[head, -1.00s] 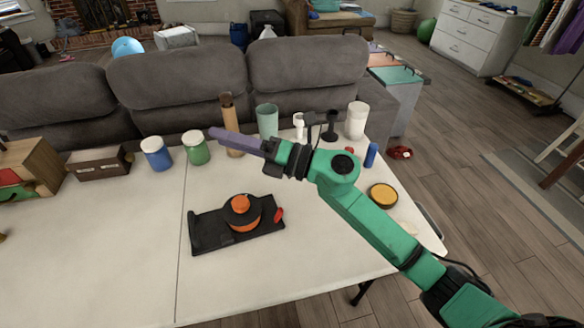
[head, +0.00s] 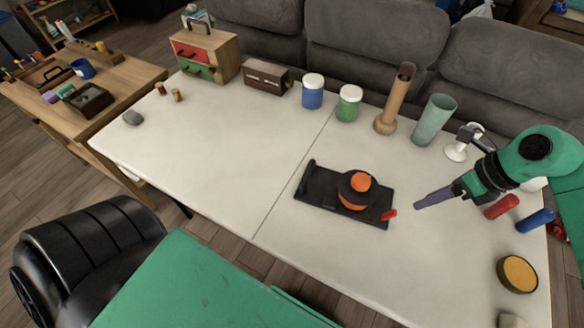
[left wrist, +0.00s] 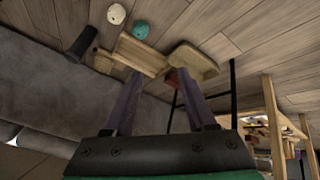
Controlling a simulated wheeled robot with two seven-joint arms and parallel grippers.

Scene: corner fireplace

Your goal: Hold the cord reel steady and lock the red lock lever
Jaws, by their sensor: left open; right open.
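The cord reel (head: 357,188), black with an orange hub and orange lower band, sits on a black base plate (head: 322,193) on the white table. The red lock lever (head: 389,214) sticks out at the base's right end. My right gripper (head: 420,205) is open and empty, a short way right of the lever, its purple fingers pointing left and seen nearly edge-on. My left gripper is out of the head view. In the left wrist view, my left gripper (left wrist: 159,72) is open, with nothing between its fingers; neither reel nor lever shows there.
On the white table (head: 220,170), blue (head: 312,92) and green (head: 348,103) jars, a wooden cylinder (head: 393,100) and a glass (head: 434,120) stand behind the reel. A red cylinder (head: 502,207) lies near my right arm. The table left of the reel is mostly clear.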

